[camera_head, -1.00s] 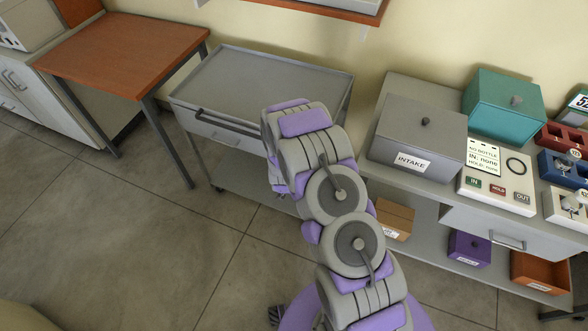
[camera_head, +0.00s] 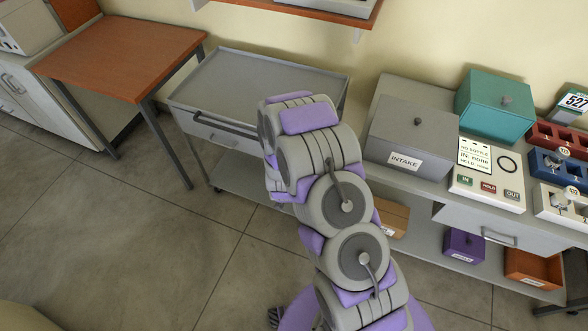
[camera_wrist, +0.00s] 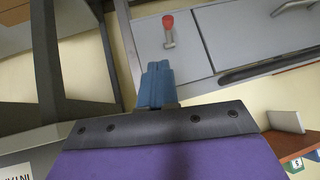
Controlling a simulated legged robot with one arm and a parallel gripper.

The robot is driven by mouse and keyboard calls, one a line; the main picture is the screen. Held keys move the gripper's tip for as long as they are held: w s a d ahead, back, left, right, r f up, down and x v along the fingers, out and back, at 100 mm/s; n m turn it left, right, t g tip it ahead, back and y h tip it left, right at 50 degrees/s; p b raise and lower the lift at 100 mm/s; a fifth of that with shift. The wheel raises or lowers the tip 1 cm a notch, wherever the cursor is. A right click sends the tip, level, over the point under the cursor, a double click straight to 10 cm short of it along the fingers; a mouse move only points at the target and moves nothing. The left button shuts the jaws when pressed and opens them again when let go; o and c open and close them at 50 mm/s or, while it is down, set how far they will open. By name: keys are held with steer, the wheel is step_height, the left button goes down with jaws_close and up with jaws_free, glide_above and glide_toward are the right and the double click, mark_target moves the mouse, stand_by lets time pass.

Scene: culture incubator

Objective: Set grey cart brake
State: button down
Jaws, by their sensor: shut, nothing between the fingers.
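The grey cart (camera_head: 270,82) stands against the wall at centre left, with a flat tray top, a dark push bar (camera_head: 225,123) and a drawer. My arm covers its right front part in the head view. In the wrist view, a small lever with a red knob (camera_wrist: 168,22) sits on the grey panel of the cart (camera_wrist: 230,35). My gripper (camera_wrist: 157,68) has blue fingers closed together with nothing between them. They point toward the panel, just below the red knob in the picture, and appear apart from it. My gripper is hidden behind my arm in the head view.
A brown-topped table (camera_head: 125,52) stands left of the cart. A bench on the right bears a grey INTAKE box (camera_head: 412,135), a teal box (camera_head: 495,105) and a button panel (camera_head: 487,185). Open floor (camera_head: 125,240) lies at the front left.

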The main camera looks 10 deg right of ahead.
steer(key=v, duration=0.4)
steer(key=shift+s+a+f, duration=0.1)
steer(key=shift+s+a, duration=0.25)
steer(key=shift+s, duration=0.25)
steer(key=s+a+r+n+g+y, duration=0.2)
steer(key=s+a+r, duration=0.15)
steer(key=r, duration=0.55)
steer(key=s+a+r+n+g+y, duration=0.1)
steer(key=s+a+r+g+y, duration=0.15)
steer(key=s+r, duration=0.4)
steer(key=s+d+r+n+g, duration=0.1)
steer(key=s+d+r+g, duration=0.2)
steer(key=s+r, duration=0.5)
steer(key=s+d+r+n+g+h, duration=0.1)
steer(key=s+d+r+n+g, duration=0.1)
steer(key=s+r, duration=0.7)
steer(key=s+d+g, duration=0.1)
steer(key=s+d, duration=0.1)
steer(key=s, duration=0.6)
steer(key=shift+s+r, duration=0.25)
steer(key=shift+r, duration=0.05)
